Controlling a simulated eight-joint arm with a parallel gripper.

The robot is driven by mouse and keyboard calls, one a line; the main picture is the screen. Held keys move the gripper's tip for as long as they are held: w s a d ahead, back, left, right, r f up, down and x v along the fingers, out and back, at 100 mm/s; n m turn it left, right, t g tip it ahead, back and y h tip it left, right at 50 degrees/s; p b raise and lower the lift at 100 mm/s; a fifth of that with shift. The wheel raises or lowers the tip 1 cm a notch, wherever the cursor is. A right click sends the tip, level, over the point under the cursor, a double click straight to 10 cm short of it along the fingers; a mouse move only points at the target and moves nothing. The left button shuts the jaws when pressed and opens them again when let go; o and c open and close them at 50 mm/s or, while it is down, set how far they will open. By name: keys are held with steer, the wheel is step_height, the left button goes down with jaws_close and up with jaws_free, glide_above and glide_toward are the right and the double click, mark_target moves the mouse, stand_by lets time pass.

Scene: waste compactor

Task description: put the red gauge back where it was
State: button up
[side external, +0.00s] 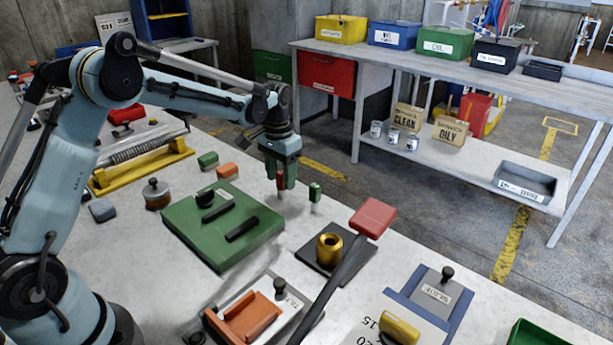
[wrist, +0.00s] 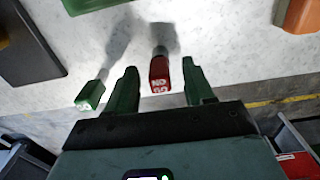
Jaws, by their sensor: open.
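The red gauge (side external: 281,183) is a small upright block with white digits on its top, clearest in the wrist view (wrist: 160,75). It is at the far side of the bench, left of a similar green gauge (side external: 315,192). My gripper (side external: 286,174) points down over it with its green fingers open. In the wrist view the red gauge sits between the two fingers, with a gap on each side. The green gauge (wrist: 90,95) is outside the left finger there. The red gauge's foot is partly hidden, so I cannot tell whether it touches the bench.
A green plate (side external: 185,222) with black parts lies left of the gauges. A dark base with a brass bushing (side external: 329,248) and a red-headed lever (side external: 373,217) stand nearer the camera. Orange (side external: 227,170) and green (side external: 208,159) blocks lie behind the plate.

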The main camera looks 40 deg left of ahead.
mark_target(281, 172)
steer(key=shift+r, duration=0.1)
step_height(281, 172, up, 11)
steer(key=s+d+r+t, duration=0.3)
steer(key=s+d+r, duration=0.1)
steer(key=s, duration=0.5)
steer(key=s+d+f+t, duration=0.3)
steer(key=s+f+t, duration=0.1)
steer(key=s, duration=0.7)
steer(key=shift+d+f, duration=0.2)
steer(key=shift+f, duration=0.55)
stand_by(0.3)
